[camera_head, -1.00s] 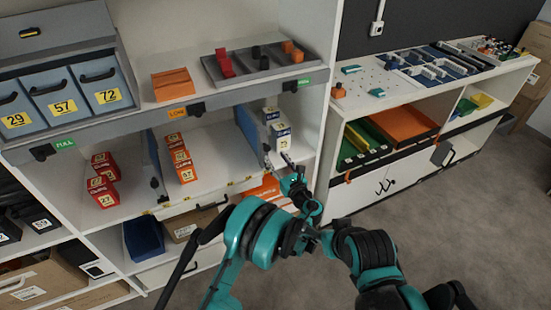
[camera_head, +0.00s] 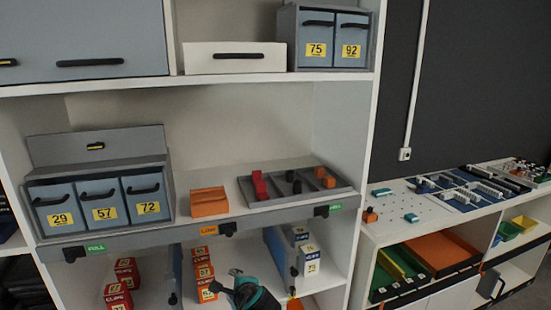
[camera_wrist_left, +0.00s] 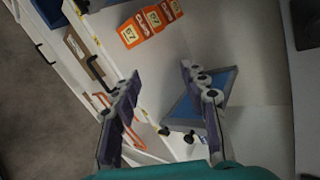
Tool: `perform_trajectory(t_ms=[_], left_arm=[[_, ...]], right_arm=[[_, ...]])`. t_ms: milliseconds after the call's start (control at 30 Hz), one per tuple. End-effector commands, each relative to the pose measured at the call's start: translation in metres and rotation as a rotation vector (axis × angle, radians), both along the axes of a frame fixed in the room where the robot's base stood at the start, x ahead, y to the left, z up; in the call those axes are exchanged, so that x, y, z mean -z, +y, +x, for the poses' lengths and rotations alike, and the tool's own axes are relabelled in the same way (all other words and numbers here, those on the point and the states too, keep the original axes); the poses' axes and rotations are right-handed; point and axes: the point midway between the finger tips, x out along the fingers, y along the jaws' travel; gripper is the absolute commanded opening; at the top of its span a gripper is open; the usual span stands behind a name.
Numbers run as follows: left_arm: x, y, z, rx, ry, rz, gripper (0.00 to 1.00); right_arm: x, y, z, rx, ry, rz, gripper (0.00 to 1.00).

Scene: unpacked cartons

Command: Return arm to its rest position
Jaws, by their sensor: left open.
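My left gripper (camera_head: 235,281) shows at the bottom of the head view, with part of the teal wrist behind it. It is in front of the shelf's lower compartment, between the orange-red boxes (camera_head: 203,272) and the white-blue boxes (camera_head: 305,252). In the left wrist view its two fingers (camera_wrist_left: 160,78) are spread with nothing between them. The orange boxes (camera_wrist_left: 150,22) lie beyond the fingertips there, apart from them. A blue-grey divider (camera_wrist_left: 203,98) stands behind the right finger. The rest of my left arm is below the frame. My right gripper does not show.
The shelf edge (camera_head: 150,241) with label holders runs above the gripper. Grey drawers (camera_head: 100,200), an orange bin (camera_head: 209,201) and a dark tray (camera_head: 290,188) stand on the shelf above. A low cabinet (camera_head: 395,228) is at the right. Open floor (camera_wrist_left: 35,110) shows at left in the wrist view.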

Motion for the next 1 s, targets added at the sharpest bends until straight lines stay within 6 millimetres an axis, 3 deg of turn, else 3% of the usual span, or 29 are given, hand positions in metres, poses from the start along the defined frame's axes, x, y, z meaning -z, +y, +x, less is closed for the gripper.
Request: perform_trajectory(t_ms=[33, 200, 367, 500, 700, 1000], left_arm=[[-0.005, 0.017, -0.022, -0.065, -0.002, -0.103, 0.44], [-0.009, 0.051, -0.094, -0.298, -0.02, -0.467, 0.44], [-0.003, 0.066, -0.164, -0.535, -0.042, -0.801, 0.44], [0.008, 0.067, -0.216, -0.733, -0.061, -1.063, 0.44], [0.022, 0.06, -0.257, -0.917, -0.079, -1.297, 0.44], [0.025, 0.057, -0.265, -0.961, -0.082, -1.353, 0.44]], right_arm=[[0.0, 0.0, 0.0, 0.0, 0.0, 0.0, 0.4], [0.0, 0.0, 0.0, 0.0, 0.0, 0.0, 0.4], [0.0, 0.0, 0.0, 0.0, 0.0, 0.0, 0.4], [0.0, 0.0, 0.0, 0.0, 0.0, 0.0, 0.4], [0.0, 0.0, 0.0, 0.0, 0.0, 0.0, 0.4], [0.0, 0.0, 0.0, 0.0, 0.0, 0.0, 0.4]])
